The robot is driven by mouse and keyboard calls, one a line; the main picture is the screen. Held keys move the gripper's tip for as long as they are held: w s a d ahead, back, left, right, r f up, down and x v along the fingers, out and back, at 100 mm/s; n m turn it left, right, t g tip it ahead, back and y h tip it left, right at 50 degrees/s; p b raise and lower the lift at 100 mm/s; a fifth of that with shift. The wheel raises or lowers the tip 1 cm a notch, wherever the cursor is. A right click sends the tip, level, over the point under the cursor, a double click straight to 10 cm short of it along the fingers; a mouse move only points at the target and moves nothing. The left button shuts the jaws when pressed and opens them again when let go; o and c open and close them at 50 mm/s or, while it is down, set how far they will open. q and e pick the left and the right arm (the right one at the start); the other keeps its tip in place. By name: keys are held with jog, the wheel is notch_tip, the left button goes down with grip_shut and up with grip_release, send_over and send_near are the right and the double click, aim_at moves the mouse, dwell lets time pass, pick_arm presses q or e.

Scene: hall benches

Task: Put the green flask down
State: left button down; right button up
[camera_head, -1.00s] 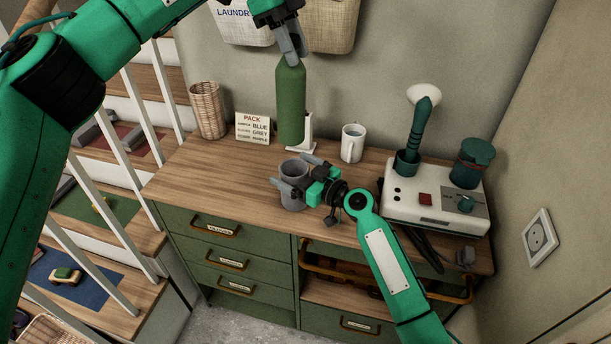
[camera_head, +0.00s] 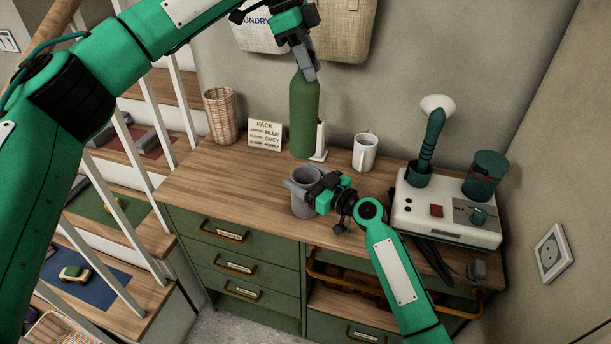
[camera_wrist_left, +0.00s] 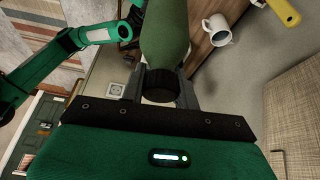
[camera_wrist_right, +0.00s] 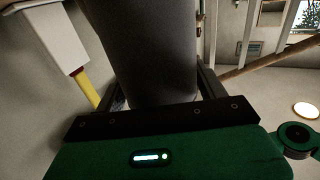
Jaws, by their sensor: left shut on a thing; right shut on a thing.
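The tall green flask (camera_head: 303,118) is upright near the back of the wooden bench top, beside the small card. My left gripper (camera_head: 308,72) is above it, shut on its narrow neck. In the left wrist view the flask (camera_wrist_left: 166,35) sticks out beyond the jaws. Its base is at the bench top, but I cannot tell whether it touches. My right gripper (camera_head: 315,192) is shut on a grey cup (camera_head: 301,200) over the front of the bench. The cup (camera_wrist_right: 152,50) fills the right wrist view between the fingers.
A PACK card (camera_head: 265,134) and wicker basket (camera_head: 221,116) stand left of the flask. A white stand (camera_head: 319,143) is close on its right, then a white mug (camera_head: 365,152) and a white device (camera_head: 445,212). Bare wood (camera_head: 215,178) lies at the front left.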

aim_at(308, 143)
pick_arm(q)
jog(key=f+n+t, duration=0.1)
jog(key=n, duration=0.1)
jog(key=shift+f+n, duration=0.1)
jog(key=shift+n, duration=0.3)
notch_tip(308, 143, down, 18)
jog(key=shift+w+r, duration=0.1)
jog(key=c, duration=1)
grip_release()
jog(key=shift+c, duration=0.2)
jog(key=v, duration=1.2)
jog(key=shift+a, duration=0.2)
pick_arm(e)
jog(key=o, duration=1.1)
jog(key=shift+c, duration=0.2)
